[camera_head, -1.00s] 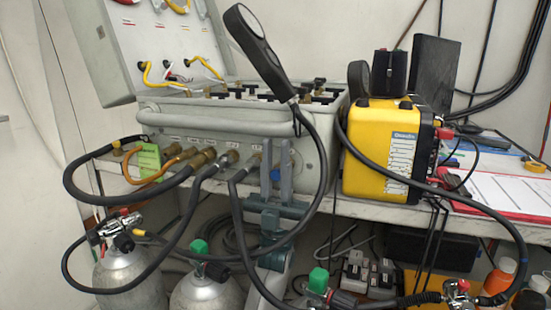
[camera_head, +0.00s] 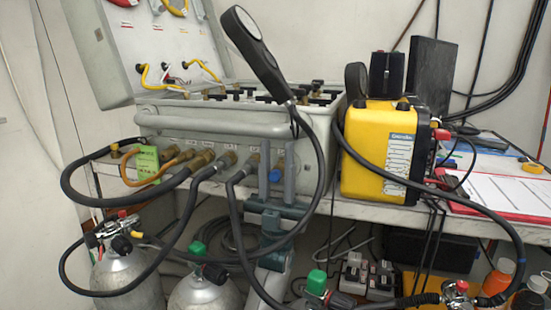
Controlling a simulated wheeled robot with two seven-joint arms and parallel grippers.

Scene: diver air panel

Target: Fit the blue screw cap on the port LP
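The port LP is not readable here; the fingers and cap cover that part of the front. My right gripper is out of view.
Black hoses run from the fittings (camera_head: 228,158) to cylinders (camera_head: 205,292) below. A black hose loops close to the right of my gripper. A yellow unit (camera_head: 368,170) stands right of the panel. A red clipboard (camera_head: 500,193) lies on the bench at right.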

